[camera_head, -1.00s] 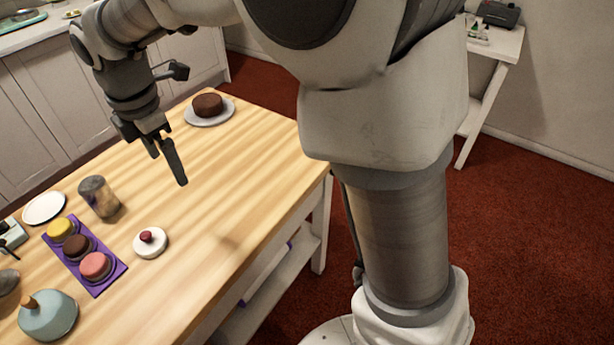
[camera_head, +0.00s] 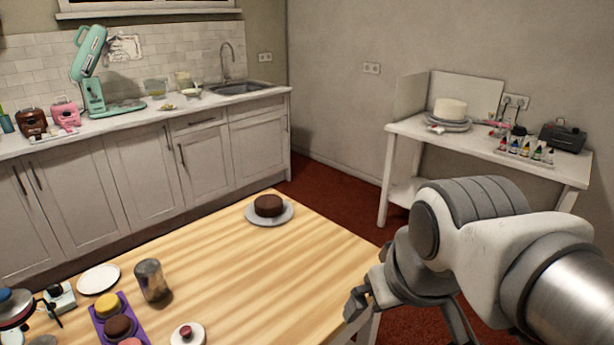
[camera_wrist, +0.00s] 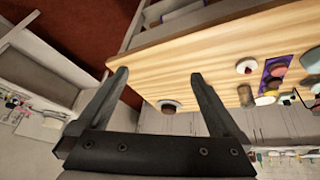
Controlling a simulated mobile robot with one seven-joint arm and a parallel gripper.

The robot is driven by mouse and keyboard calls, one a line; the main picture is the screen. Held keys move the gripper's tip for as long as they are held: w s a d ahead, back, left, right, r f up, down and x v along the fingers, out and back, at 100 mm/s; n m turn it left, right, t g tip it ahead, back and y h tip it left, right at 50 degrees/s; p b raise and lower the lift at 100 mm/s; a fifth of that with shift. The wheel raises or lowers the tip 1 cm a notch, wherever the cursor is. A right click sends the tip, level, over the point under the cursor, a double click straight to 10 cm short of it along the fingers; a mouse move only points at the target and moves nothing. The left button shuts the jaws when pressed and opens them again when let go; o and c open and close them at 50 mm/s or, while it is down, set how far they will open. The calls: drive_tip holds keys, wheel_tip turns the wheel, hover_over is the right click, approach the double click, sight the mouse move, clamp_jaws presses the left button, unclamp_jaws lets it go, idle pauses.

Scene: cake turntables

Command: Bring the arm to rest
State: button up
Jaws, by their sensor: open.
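My gripper (camera_head: 352,303) is at the right edge of the wooden table (camera_head: 235,245) in the head view, with my arm folded at the lower right. In the wrist view my gripper (camera_wrist: 160,85) is open, its two fingers wide apart with nothing between them. The table (camera_wrist: 190,65) shows beyond the fingers at a slant. A brown cake on a grey plate (camera_head: 285,216) stands at the table's far corner, apart from the gripper.
A metal tin (camera_head: 151,281), a white plate (camera_head: 99,278) and a purple tray (camera_head: 134,333) with small cakes are at the table's left. A side table (camera_head: 475,147) with a white cake stands at the back right. A counter (camera_head: 140,124) runs along the back left.

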drive_tip(key=shift+s+d+f+m, duration=0.15)
drive_tip(key=shift+s+d+m, duration=0.1)
drive_tip(key=shift+s+m, duration=0.25)
drive_tip(key=shift+s+d+f+m, duration=0.15)
drive_tip(key=shift+s+d+m, duration=0.1)
drive_tip(key=shift+s+m, duration=0.2)
